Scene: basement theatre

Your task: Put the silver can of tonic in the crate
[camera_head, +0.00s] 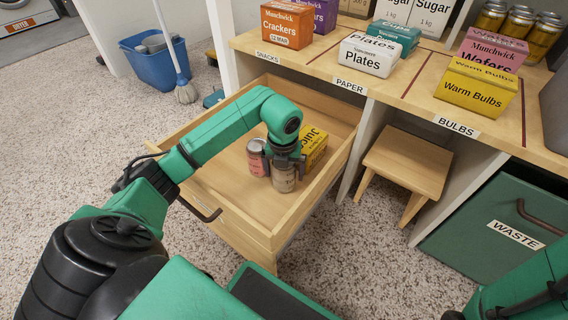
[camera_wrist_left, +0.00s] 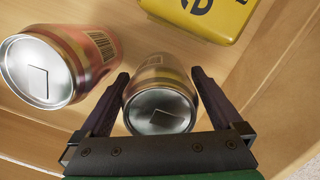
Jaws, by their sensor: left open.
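In the open wooden drawer (camera_head: 236,206), my left gripper (camera_head: 285,163) points down over a pale, silvery-beige can (camera_head: 284,180). The left wrist view shows this can (camera_wrist_left: 160,105) upright between the two open fingers (camera_wrist_left: 158,76), one on each side; its side looks brownish-gold there and I cannot read its label. A pink-red can (camera_head: 257,158) stands just left of it, and also shows in the wrist view (camera_wrist_left: 62,66). I cannot tell from lettering which can is tonic. No crate is clearly in view. My right gripper is not in view.
A yellow juice carton (camera_head: 314,148) sits behind the cans in the drawer. Drawer walls surround them. The shelf above holds boxes of crackers (camera_head: 287,24), plates (camera_head: 369,54) and bulbs (camera_head: 476,84). A wooden stool (camera_head: 407,160), a green waste bin (camera_head: 480,232) and a blue bucket (camera_head: 157,66) stand around.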

